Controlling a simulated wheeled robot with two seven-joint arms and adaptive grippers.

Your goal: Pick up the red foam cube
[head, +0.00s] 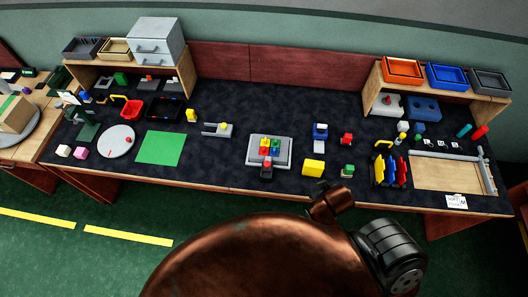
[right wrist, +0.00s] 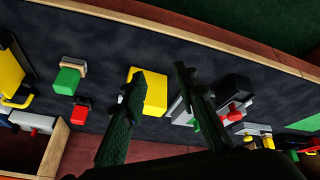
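A small red block (head: 346,138), which looks like the red foam cube, sits on the dark mat right of centre in the head view. My right gripper (right wrist: 160,70) is open and empty. Its two dark fingers point over the mat, beside and partly in front of a yellow block (right wrist: 155,95). The red block is to the left of the fingers, apart from them. My left gripper is not in view.
The yellow block (head: 313,167) and a green block (head: 347,170) are near the red block on the front side. A blue-and-white item (head: 320,132) stands to its left. A grey tray (head: 286,155) with coloured blocks is further left.

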